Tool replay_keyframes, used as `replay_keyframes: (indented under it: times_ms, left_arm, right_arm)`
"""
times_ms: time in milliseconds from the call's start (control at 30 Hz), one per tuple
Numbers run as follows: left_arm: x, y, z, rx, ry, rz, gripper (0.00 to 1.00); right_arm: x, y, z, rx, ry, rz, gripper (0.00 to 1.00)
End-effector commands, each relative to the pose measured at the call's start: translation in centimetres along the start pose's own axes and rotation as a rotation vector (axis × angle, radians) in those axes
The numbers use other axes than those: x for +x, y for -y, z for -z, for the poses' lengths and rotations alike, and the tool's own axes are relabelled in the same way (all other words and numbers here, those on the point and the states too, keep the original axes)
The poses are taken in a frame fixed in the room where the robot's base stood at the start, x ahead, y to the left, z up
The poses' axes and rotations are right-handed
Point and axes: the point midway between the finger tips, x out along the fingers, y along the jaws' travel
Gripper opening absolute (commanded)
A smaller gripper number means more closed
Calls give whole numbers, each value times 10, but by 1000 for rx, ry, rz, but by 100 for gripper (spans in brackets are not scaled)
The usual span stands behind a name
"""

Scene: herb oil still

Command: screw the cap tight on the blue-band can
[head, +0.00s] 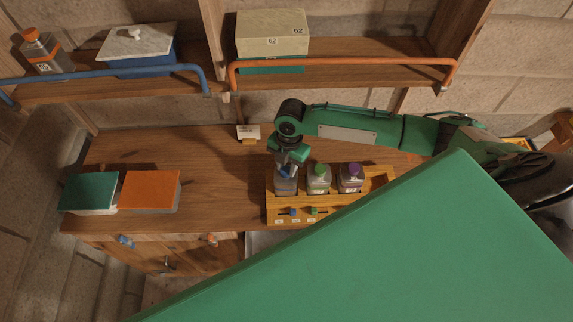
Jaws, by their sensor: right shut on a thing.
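The blue-band can (286,187) stands upright in the left compartment of a wooden rack (330,212) on the bench. My right gripper (286,171) points down over it and is shut on the blue cap (284,174) at the can's top. The gripper hides much of the cap, so I cannot tell how tightly it sits. The can's band is too small and covered to make out. My left gripper is not in view.
A green-capped can (319,182) and a purple-capped can (350,181) stand close right of it in the rack. A green book-like block (90,191) and an orange one (150,189) lie on the left of the bench (215,180). Railed shelves (340,73) hang above. The lower right is blocked from view.

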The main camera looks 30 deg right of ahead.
Motion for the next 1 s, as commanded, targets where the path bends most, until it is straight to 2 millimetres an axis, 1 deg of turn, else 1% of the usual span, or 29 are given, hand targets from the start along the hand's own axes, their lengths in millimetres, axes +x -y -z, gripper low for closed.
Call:
replay_keyframes:
  times_ms: [167, 200, 267, 300, 733, 1000]
  left_arm:
    - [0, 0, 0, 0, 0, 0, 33]
    - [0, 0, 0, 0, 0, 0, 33]
    - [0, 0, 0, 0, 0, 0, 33]
    - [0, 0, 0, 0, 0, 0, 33]
    - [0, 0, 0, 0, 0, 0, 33]
    - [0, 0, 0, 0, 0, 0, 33]
  right_arm:
    - [0, 0, 0, 3, -1, -1, 0]
    - [0, 0, 1, 3, -1, -1, 35]
    - [0, 0, 1, 2, -2, -1, 47]
    - [0, 0, 1, 1, -2, -1, 55]
    - [-1, 0, 1, -2, -1, -1, 55]
    - [-20, 0, 3, -2, -1, -1, 55]
